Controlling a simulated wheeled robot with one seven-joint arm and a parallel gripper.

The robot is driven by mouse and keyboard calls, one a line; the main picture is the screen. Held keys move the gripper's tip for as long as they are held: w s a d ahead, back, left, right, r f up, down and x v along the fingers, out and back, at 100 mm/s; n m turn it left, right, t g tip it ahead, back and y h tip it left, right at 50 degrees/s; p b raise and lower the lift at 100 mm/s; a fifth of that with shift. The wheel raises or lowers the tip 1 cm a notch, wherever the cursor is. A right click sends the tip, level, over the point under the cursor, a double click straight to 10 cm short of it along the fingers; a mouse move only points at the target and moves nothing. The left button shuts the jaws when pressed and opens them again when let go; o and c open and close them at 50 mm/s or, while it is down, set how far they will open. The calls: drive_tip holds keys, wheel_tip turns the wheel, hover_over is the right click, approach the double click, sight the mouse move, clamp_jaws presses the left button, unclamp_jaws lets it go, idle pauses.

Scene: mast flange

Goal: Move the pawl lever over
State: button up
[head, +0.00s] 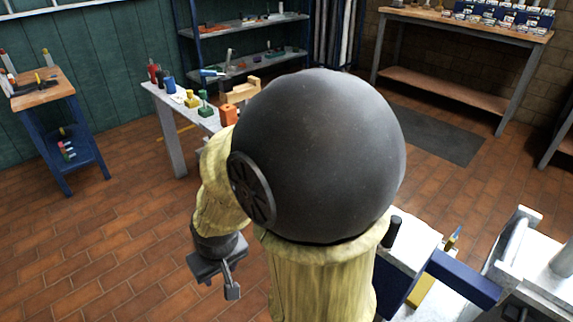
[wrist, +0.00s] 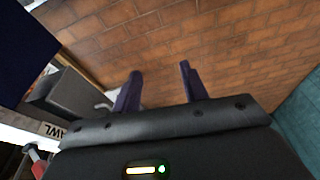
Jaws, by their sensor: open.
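My gripper (wrist: 160,71) is open and empty in the wrist view, its two dark fingers apart over the brick floor. In the head view my gripper (head: 227,280) hangs low at the left of my arm. A pale strip with a partly cut-off label reading "AWL" (wrist: 62,131) shows at the left of the wrist view. A red-tipped part with a grey shank (wrist: 37,160) is at the lower left edge. I cannot tell whether it is the pawl lever. A dark grey block (wrist: 62,98) lies left of the fingers, apart from them. My arm hides much of the head view.
A pale bench with a dark blue bar (head: 463,278) and a black upright peg (head: 392,232) stands at the lower right. A table of small coloured items (head: 165,102) and a blue stand (head: 52,128) are behind. Open brick floor (head: 105,235) lies at the left.

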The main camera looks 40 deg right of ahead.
drive_tip(key=w+d+r+m+t+h+p, duration=0.15)
drive_tip(key=w+m+p, duration=0.25)
drive_tip(key=w, duration=0.5)
drive_tip(key=w+d+m+t+h+p, duration=0.1)
drive_tip(key=w+m+t+h+p, duration=0.25)
drive_tip(key=w, duration=0.45)
drive_tip(key=d+r+m+g+h+p, duration=0.1)
drive_tip(key=d+m+h+p, duration=0.2)
drive_tip(key=d+m+h, duration=0.25)
drive_tip(key=s+d+r+m+g+h+p, duration=0.3)
drive_tip(key=s+r+g+h, duration=0.1)
drive_tip(key=s+g+h, duration=0.1)
drive_tip(key=shift+s+d+r+m+h+p, duration=0.2)
drive_tip(key=shift+s+m+h+p, duration=0.25)
drive_tip(key=shift+h, duration=0.8)
drive_tip(key=shift+d, duration=0.1)
drive_tip(key=d, duration=0.5)
drive_tip(key=w+d+b, duration=0.1)
drive_tip(key=d, duration=1.1)
drive_tip(key=shift+w+b, duration=0.15)
drive_tip(key=shift+b, duration=0.15)
